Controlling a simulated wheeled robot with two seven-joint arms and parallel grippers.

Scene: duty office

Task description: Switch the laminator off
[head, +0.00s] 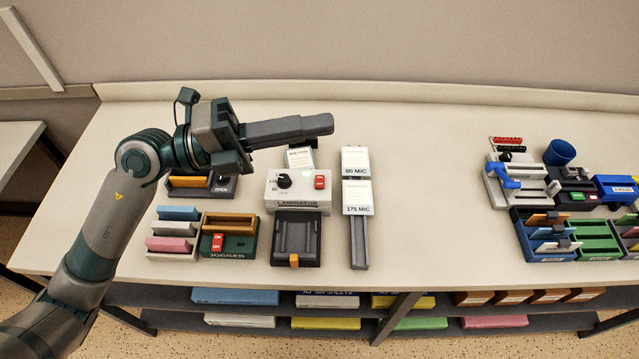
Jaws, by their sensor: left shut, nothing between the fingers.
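The laminator (297,191) is a white box on the table, with a label on its front edge. A black round knob (284,181) is on its top at the left. A red rocker switch (320,182) is on its top at the right; its position is too small to tell. My left gripper (331,124) is shut and empty, pointing right, above and behind the laminator and apart from it. It hides part of the table behind the laminator. My right gripper is not in view.
A dark tray (297,254) stands in front of the laminator. The jogger (229,240) with a red switch is at front left, beside coloured pads (169,245). The film holder (360,243) marked 80 MIC and 175 MIC is at the right. Bare table (430,200) lies beyond it.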

